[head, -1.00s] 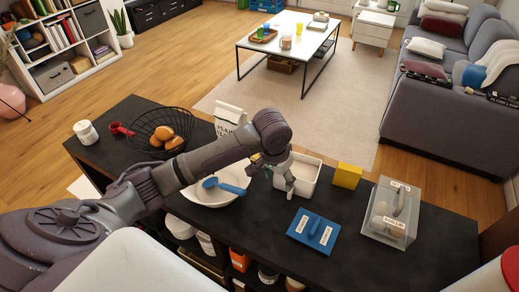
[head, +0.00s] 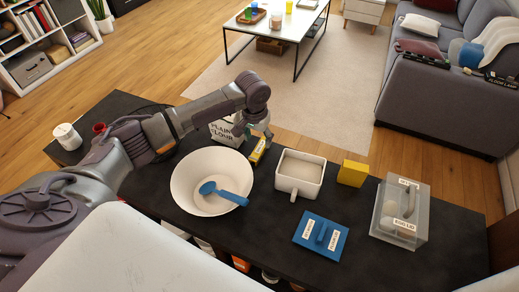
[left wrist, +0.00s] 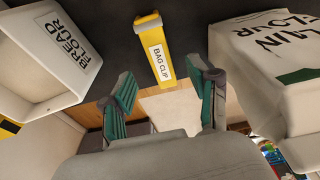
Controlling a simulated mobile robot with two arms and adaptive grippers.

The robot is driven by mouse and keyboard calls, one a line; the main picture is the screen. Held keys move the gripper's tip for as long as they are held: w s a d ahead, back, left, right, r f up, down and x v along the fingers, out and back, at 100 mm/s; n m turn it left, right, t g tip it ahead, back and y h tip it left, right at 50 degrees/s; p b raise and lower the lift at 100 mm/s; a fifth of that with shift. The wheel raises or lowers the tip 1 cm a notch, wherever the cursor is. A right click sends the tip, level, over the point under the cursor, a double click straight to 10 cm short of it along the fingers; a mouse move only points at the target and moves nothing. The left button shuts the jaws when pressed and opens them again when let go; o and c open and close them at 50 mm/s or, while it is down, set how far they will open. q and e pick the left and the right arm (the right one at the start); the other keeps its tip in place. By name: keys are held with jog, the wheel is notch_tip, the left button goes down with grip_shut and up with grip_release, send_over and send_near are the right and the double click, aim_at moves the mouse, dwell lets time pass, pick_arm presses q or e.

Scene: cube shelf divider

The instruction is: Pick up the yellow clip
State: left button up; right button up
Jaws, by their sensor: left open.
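The yellow clip (head: 258,150), labelled BAG CLIP, stands on the dark counter between the plain flour bag and the white tub. It also shows in the left wrist view (left wrist: 152,37), at the top middle beyond my fingers. My left gripper (head: 257,134) is open and empty just above and behind the clip in the head view. In the left wrist view its two green-padded fingers (left wrist: 162,90) are spread, with the clip's near end in line with the gap. I cannot tell whether a finger touches it. My right gripper is not in view.
The plain flour bag (left wrist: 275,75) is close on one side and the bread flour tub (head: 284,182) on the other. A white bowl (head: 182,187) with a blue scoop (head: 232,197) is in front. A blue lid (head: 305,243), yellow box (head: 353,173) and clear container (head: 383,238) sit rightward.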

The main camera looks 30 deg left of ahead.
aim_at(259, 148)
pick_arm(q)
jog(key=shift+w+f, duration=0.1)
jog(key=shift+f, duration=0.5)
jog(key=f, duration=0.3)
jog(key=shift+w+f+p, duration=0.25)
jog(key=shift+f+p, duration=0.05)
jog(key=shift+w+f, duration=0.1)
jog(key=shift+f, duration=0.4)
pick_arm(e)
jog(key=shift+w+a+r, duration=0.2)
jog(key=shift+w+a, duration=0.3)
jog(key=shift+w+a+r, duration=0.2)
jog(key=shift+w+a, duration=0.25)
pick_arm(q)
jog(key=c, duration=1)
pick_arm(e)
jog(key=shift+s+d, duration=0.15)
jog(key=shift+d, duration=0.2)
